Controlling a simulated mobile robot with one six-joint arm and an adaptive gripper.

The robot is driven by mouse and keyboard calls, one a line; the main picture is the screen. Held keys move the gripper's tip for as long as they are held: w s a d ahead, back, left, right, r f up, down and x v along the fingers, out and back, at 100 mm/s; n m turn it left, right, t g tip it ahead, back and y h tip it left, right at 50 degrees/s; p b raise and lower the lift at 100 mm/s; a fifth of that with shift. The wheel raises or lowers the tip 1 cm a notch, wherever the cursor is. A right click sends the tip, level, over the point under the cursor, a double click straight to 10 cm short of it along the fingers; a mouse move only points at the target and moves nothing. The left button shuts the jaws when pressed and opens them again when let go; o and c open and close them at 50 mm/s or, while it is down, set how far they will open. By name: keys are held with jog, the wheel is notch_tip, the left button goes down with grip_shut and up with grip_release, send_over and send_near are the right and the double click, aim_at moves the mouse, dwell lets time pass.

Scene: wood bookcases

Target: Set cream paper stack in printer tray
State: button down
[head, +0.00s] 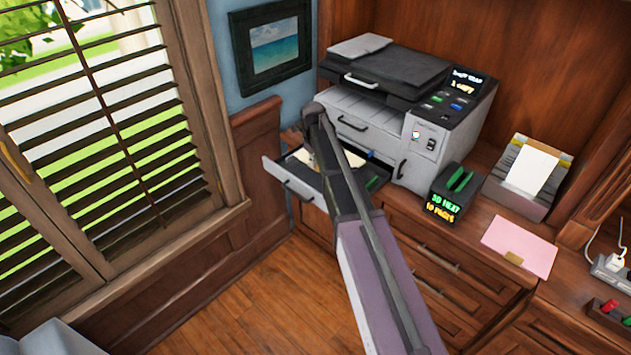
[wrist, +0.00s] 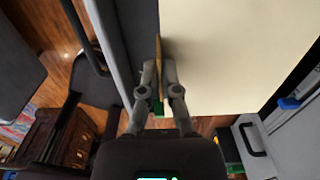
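The printer (head: 385,125) stands on the wood cabinet with its grey tray (head: 292,180) pulled out. The cream paper stack (head: 303,156) shows within the tray's outline, partly behind my arm. In the wrist view the stack (wrist: 235,55) fills the upper right, beside the tray's grey front wall (wrist: 122,45). My gripper (wrist: 160,70) is at the stack's edge by that wall, its fingers close together on a thin tan tab (wrist: 158,52). I cannot tell whether the stack rests on the tray floor. My arm hides the fingertips in the head view.
A blue piece (head: 371,154) shows at the tray's inner side. Right of the printer are a counter box with lit text (head: 447,197), a paper holder (head: 522,182), a pink sheet (head: 520,245) and a power strip (head: 612,270). A shuttered window (head: 95,120) is at left.

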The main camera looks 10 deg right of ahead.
aim_at(314, 184)
jog(key=shift+f+b, duration=1.05)
jog(key=shift+f, duration=0.4)
jog(key=shift+f+b, duration=1.85)
jog(key=shift+b, duration=0.05)
jog(key=shift+f, duration=0.15)
jog(key=c, duration=0.8)
grip_release()
jog(key=shift+r, duration=0.25)
notch_tip(314, 184, up, 12)
jog(key=p, duration=1.2)
jog(key=shift+a, duration=0.1)
